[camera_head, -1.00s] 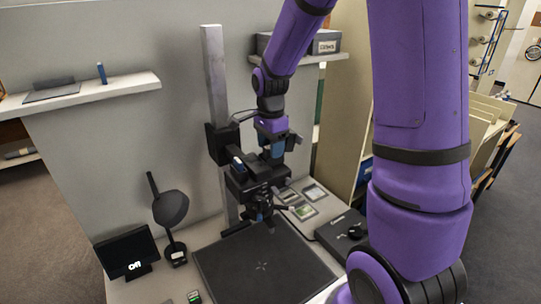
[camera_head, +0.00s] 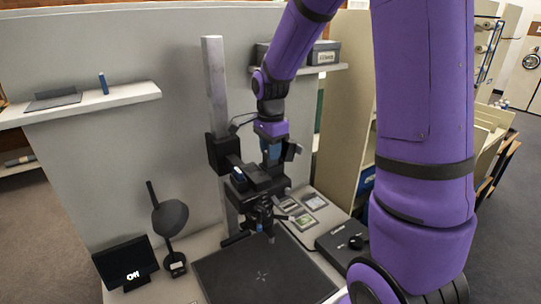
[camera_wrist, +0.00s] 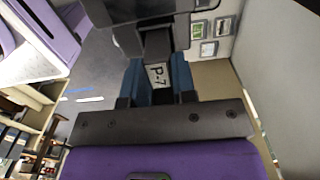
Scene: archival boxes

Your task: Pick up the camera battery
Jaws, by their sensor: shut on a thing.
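My gripper (camera_wrist: 158,82) has blue fingers and is shut on a small dark block, which I take for the camera battery (camera_wrist: 157,46). A white label marked "P.7" shows between the fingers. In the head view my gripper (camera_head: 271,152) is at the black camera (camera_head: 262,188) on the copy stand, pointing down. The battery is hidden there by the fingers and camera. I cannot tell whether the battery is clear of the camera.
The stand's grey column (camera_head: 217,120) rises beside the camera, above a dark baseboard (camera_head: 262,277). A small monitor (camera_head: 125,262) and a dark lamp (camera_head: 170,218) stand left. A shelf (camera_head: 130,93) juts from the wall. A black box (camera_head: 342,238) sits right.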

